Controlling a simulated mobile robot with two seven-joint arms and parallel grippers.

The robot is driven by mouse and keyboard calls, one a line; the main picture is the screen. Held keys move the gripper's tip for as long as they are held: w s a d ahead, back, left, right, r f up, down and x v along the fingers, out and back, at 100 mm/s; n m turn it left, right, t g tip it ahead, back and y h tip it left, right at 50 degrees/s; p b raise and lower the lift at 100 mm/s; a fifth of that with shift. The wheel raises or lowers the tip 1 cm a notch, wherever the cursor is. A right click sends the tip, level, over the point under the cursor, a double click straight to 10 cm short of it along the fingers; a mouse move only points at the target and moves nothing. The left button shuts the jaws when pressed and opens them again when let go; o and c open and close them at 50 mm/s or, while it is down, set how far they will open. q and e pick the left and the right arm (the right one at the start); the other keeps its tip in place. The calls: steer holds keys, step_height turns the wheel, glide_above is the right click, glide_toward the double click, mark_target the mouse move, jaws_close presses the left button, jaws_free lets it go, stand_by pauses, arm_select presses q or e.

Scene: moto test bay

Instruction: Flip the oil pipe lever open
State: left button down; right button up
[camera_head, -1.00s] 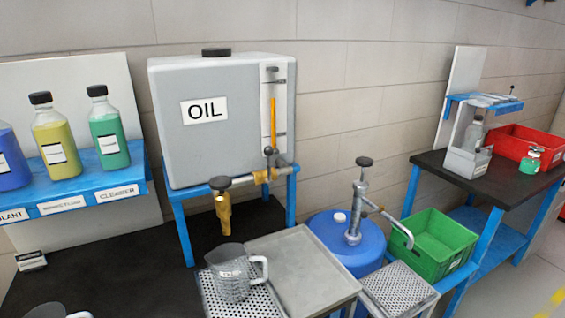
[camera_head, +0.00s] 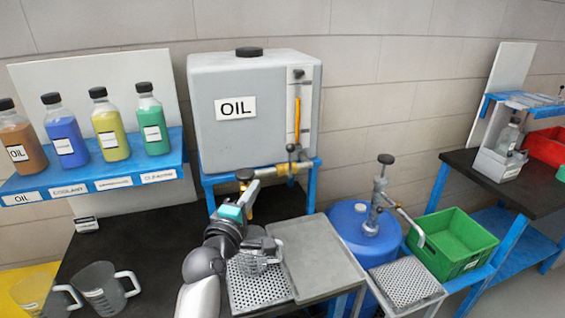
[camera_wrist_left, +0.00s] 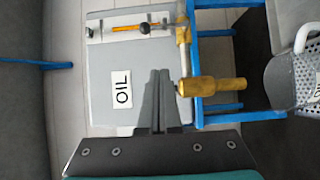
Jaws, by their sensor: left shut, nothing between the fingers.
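The grey oil tank (camera_head: 255,140) stands on a blue frame, with a brass pipe (camera_head: 300,168) along its lower right front. A small lever with a dark ball knob (camera_head: 290,149) stands up from this pipe; its knob also shows in the left wrist view (camera_wrist_left: 145,28). My left gripper (camera_head: 254,187) is shut and empty, beside the spout and left of and below the lever, apart from the lever. In the left wrist view its fingers (camera_wrist_left: 160,72) lie together in front of the tank.
A clear jug (camera_head: 258,262) on a perforated tray is partly hidden by my left arm. A flat grey tray (camera_head: 315,258), a blue drum with a pump (camera_head: 352,235) and a green crate (camera_head: 455,245) stand to the right. Bottles (camera_head: 110,135) line a shelf at left.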

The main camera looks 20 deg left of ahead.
arm_select(q)
steer(key=shift+w+d, duration=0.1)
steer(key=b, duration=0.6)
glide_toward(290, 160)
steer(key=w+a, duration=0.4)
steer(key=shift+w+d+r+b, duration=0.15)
steer(key=shift+w+d+b, duration=0.65)
steer(key=shift+w+d, duration=0.6)
